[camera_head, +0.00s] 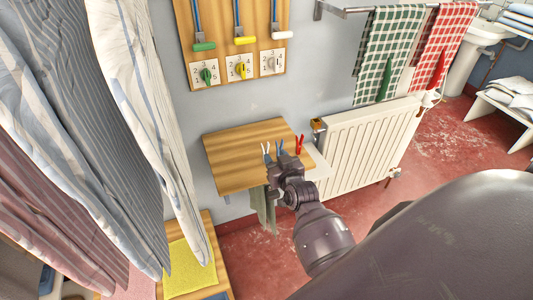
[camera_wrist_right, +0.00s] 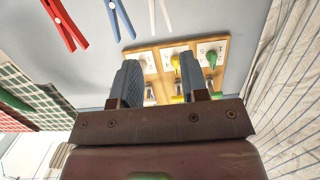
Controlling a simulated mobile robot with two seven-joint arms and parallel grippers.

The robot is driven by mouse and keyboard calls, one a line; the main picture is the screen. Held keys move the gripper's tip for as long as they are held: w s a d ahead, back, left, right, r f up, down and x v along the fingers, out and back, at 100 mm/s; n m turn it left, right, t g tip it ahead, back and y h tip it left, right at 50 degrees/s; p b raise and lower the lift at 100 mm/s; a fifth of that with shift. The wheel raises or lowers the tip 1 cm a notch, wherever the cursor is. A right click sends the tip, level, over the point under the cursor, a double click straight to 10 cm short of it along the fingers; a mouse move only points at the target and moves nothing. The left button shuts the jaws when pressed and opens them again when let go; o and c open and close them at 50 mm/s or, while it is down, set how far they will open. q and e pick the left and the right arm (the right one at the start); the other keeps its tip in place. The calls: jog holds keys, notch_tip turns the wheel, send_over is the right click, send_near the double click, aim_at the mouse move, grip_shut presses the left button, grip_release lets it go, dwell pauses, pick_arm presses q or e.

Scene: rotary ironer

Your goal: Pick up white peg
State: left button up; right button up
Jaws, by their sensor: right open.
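The white peg (camera_head: 265,149) stands on the wooden wall shelf (camera_head: 225,160), leftmost of three pegs. A blue peg (camera_head: 280,145) and a red peg (camera_head: 299,143) stand to its right. My right gripper (camera_head: 284,159) is at the shelf's front, just right of and below the white peg in the head view. In the right wrist view the gripper (camera_wrist_right: 158,66) is open, with nothing between its fingers. The white peg (camera_wrist_right: 160,13) is at the top edge there, beyond the fingertips and partly cut off. My left gripper is not in view.
A board with coloured handles and numbered dials (camera_head: 240,68) hangs above the shelf. A radiator (camera_head: 365,145) is to the right, below hanging checked towels (camera_head: 392,45). Striped cloths (camera_head: 90,130) hang at left. A yellow cloth (camera_head: 190,265) lies below the shelf.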

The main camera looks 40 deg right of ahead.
jog(key=x, duration=0.3)
jog(key=shift+w+d+f, duration=0.1)
jog(key=shift+w, duration=0.1)
jog(key=shift+b+x, duration=0.3)
jog(key=shift+x, duration=2.25)
jog(key=shift+c, duration=0.5)
